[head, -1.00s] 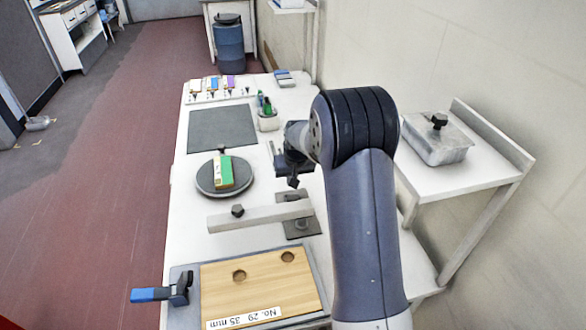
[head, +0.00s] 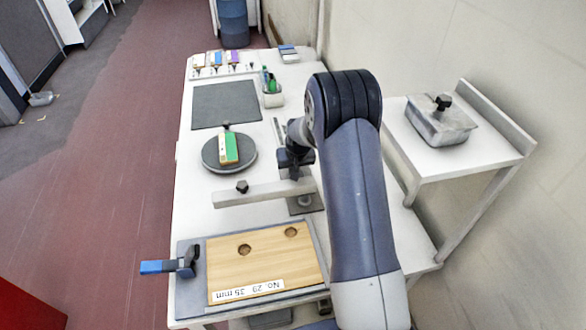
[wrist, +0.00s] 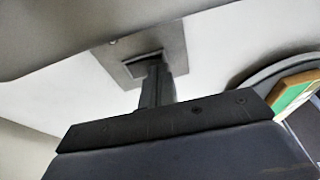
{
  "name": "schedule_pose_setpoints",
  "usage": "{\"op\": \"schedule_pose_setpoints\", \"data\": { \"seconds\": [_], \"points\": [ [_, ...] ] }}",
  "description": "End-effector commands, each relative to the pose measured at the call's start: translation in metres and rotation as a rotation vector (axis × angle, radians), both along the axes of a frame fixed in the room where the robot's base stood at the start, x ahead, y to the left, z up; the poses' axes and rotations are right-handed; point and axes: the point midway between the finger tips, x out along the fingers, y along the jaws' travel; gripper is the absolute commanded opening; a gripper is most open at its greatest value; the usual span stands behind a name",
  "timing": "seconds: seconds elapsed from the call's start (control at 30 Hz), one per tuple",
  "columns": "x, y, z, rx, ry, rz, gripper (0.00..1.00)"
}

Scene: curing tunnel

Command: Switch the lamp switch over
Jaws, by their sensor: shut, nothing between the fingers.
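My gripper (head: 294,172) is shut and empty, pointing down beside the right part of a pale bar (head: 250,193) with a black knob. In the wrist view its closed fingers (wrist: 152,68) show in front of a grey square plate (wrist: 112,60); I cannot tell whether they touch it. The plate also shows under the bar in the head view (head: 306,205). I cannot make out for certain which thing is the lamp switch. A row of small dark knobs (head: 215,70) with coloured tags stands at the far end of the bench.
A round dark turntable (head: 210,165) carries a green and cream box (head: 229,149). A wooden board (head: 265,270) with two holes lies at the near end, with a blue-handled clamp (head: 170,266) beside it. A lidded metal box (head: 440,125) stands on the right shelf. A dark mat (head: 225,104) lies bare.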

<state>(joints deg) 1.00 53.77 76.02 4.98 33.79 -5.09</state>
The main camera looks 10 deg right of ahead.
Motion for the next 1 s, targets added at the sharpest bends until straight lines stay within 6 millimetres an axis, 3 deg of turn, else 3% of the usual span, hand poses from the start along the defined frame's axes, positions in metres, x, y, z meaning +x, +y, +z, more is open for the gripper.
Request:
{"op": "schedule_pose_setpoints", "data": {
  "seconds": [0.13, 1.0],
  "points": [
    [0.0, 0.002, -0.009, 0.0, -0.001, 0.001, 0.0],
    [0.0, -0.013, 0.001, 0.0, 0.0, 0.0, 0.0]
  ]
}}
